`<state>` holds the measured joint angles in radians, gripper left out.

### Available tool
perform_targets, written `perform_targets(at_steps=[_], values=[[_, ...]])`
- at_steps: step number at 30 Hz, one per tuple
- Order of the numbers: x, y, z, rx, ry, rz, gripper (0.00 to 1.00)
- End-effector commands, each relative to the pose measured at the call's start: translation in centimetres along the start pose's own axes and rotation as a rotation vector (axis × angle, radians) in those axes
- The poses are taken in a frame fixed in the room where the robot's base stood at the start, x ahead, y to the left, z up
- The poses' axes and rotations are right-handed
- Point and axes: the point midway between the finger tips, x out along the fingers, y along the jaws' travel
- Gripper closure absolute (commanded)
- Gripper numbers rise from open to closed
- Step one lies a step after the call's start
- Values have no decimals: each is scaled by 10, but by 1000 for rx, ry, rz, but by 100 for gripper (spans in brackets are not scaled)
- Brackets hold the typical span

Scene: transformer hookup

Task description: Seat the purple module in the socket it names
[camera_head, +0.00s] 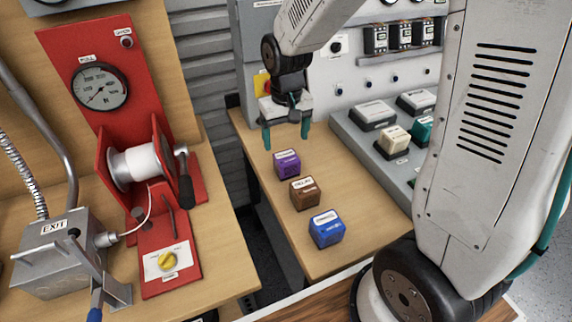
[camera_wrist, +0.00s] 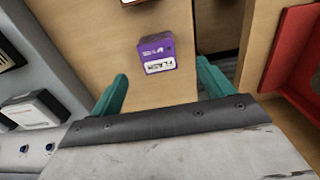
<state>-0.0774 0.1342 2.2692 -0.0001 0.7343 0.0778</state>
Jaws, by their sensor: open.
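The purple module (camera_head: 287,163) stands on the wooden bench, at the far end of a row of three modules. It also shows in the wrist view (camera_wrist: 157,55), with white labels too small to read surely. My gripper (camera_head: 287,140) is open and empty, with teal fingers pointing down. It is above and just behind the purple module, which lies ahead of the fingertips in the wrist view, not between them. The grey socket panel (camera_head: 355,136) at the right holds dark sockets, a cream module (camera_head: 394,139) and a green module (camera_head: 421,130). My arm hides part of this panel.
A brown module (camera_head: 304,193) and a blue module (camera_head: 326,229) stand nearer on the bench (camera_head: 345,262). At left are a red winch stand (camera_head: 88,45) with a gauge and a grey EXIT box (camera_head: 62,262). A gap separates the two benches. A control panel rises behind.

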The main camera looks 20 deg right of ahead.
Motion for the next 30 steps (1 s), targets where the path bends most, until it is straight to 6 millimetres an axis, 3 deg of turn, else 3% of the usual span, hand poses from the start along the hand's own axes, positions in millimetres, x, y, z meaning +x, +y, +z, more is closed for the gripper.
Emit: perform_targets(at_steps=[21,30], values=[[86,4,-8,0,-6,0,20],[89,5,-8,0,-4,0,23]])
